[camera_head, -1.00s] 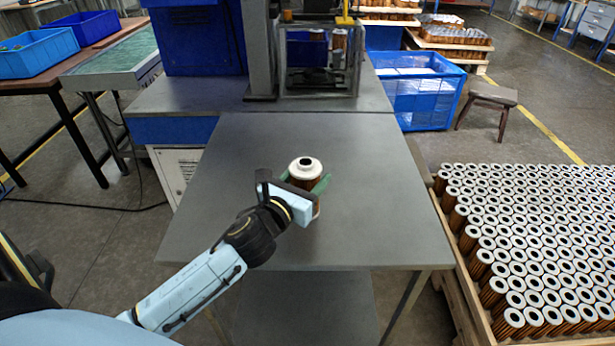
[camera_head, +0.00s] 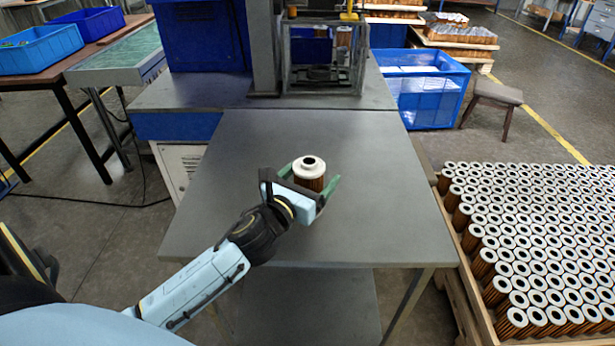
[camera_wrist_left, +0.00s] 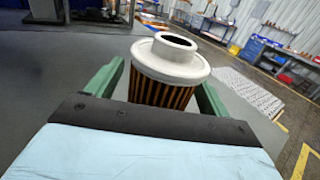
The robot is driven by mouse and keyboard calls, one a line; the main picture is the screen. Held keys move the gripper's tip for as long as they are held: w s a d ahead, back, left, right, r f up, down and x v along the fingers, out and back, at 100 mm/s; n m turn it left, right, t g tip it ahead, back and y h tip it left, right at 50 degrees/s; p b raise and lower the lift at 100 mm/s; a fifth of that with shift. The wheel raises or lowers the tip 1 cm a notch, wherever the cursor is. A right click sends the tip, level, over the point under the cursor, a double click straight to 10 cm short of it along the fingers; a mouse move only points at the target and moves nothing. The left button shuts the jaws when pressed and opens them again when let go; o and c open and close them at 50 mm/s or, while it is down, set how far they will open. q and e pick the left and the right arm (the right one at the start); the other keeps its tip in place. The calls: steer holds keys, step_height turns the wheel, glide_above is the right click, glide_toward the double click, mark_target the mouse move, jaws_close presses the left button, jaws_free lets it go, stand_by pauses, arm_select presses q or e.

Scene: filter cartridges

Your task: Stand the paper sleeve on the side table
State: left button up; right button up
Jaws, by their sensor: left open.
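The paper sleeve (camera_head: 311,183) is a brown pleated cylinder with a white collared cap that has a dark hole. It stands upright on the grey side table (camera_head: 380,215), near the table's middle. My left gripper (camera_head: 311,179) is open, with one green finger on each side of the sleeve. In the left wrist view the sleeve (camera_wrist_left: 160,91) stands between the fingers, with visible gaps beside it. Its base is hidden behind the gripper. My right gripper is not in view.
A machine with a clear-sided fixture (camera_head: 325,62) stands at the table's far end. A pallet of similar cartridges (camera_head: 545,235) lies to the right. A blue crate (camera_head: 428,98) and a stool (camera_head: 492,96) are beyond. The tabletop around the sleeve is clear.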

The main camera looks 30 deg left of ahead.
arm_select(q)
steer(key=shift+s+d, duration=0.15)
steer(key=shift+s, duration=6.5)
